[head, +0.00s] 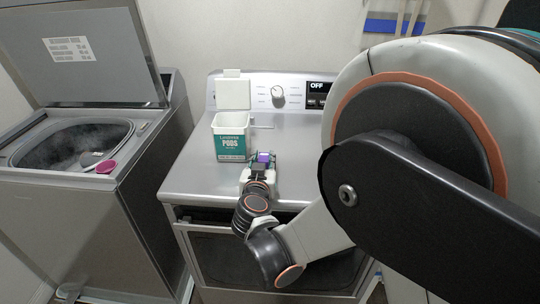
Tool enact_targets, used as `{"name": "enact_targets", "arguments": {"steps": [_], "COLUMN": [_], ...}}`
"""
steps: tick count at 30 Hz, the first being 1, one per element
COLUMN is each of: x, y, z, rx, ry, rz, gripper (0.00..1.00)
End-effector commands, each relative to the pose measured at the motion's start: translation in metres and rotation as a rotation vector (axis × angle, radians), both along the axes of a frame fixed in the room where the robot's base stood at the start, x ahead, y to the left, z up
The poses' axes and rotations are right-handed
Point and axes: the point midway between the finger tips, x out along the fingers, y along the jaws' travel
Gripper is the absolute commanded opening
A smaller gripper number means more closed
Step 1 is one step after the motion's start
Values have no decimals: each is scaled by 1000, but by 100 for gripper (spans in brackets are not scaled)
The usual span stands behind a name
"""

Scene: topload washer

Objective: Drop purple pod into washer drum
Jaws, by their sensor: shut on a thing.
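The purple pod (264,157) is small and shows between the fingers of my gripper (262,163). My gripper is shut on the pod, over the front part of the dryer top, just to the right of the pods tub (231,137). How high the pod is above the surface is hard to tell. The top-load washer (66,160) stands at the left with its lid (84,58) raised. Its drum opening (60,147) is uncovered, and the drum's bottom is hidden.
The white and teal pods tub stands on the dryer top (186,181) with its lid up. A pink cup (106,166) lies at the washer's front right rim. The dryer panel (290,92) rises behind. My arm covers the right side.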

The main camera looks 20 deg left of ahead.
Motion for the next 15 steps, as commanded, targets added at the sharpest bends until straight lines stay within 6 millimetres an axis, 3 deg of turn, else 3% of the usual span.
{"name": "enact_targets", "arguments": {"steps": [1, 2, 4, 15], "x": [0, 0, 0, 0], "y": [0, 0, 0, 0], "z": [-2, -1, -1, 1], "rx": [0, 0, 0, 0], "ry": [0, 0, 0, 0], "rz": [0, 0, 0, 0], "gripper": [14, 36, 49, 49]}}
